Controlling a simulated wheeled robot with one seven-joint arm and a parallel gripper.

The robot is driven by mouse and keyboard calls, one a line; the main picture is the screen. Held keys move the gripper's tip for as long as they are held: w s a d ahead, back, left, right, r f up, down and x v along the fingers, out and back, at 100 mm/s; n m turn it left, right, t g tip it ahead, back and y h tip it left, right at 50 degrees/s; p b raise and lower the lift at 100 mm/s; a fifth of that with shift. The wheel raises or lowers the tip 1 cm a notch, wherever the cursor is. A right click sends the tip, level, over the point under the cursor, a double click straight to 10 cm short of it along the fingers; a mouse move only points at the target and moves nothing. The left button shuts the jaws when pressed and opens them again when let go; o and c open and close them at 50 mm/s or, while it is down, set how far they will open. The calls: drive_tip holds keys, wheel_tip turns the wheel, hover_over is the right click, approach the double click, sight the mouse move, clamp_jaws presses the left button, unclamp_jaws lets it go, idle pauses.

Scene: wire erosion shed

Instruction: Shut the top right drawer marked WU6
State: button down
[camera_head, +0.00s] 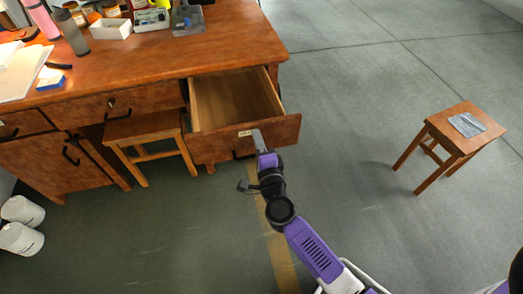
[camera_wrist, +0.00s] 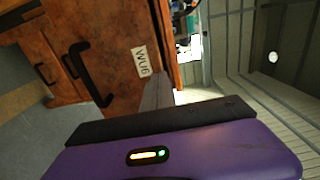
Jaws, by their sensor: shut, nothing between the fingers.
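The top right drawer (camera_head: 273,144) of the wooden desk stands pulled out, and its inside (camera_head: 235,97) looks empty. Its front also shows in the wrist view (camera_wrist: 128,85), turned on its side, with a white WU6 label (camera_wrist: 141,62) and a dark bar handle (camera_wrist: 85,72). My gripper (camera_head: 258,138) is shut and empty, close to the drawer front near the label. In the wrist view the grey fingers (camera_wrist: 158,93) lie over the front beside the label. I cannot tell whether they touch it.
The desk top (camera_head: 165,52) holds bottles, a white box (camera_head: 110,29) and papers. A wooden stool (camera_head: 145,130) stands under the desk, left of the drawer. Another stool (camera_head: 459,120) with a clear bag stands at right. The floor between is clear.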

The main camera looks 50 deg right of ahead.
drive_tip(key=shift+x, duration=0.9)
drive_tip(key=b+x, duration=0.5)
drive_tip(key=x, duration=2)
drive_tip(key=shift+s+f, duration=0.1)
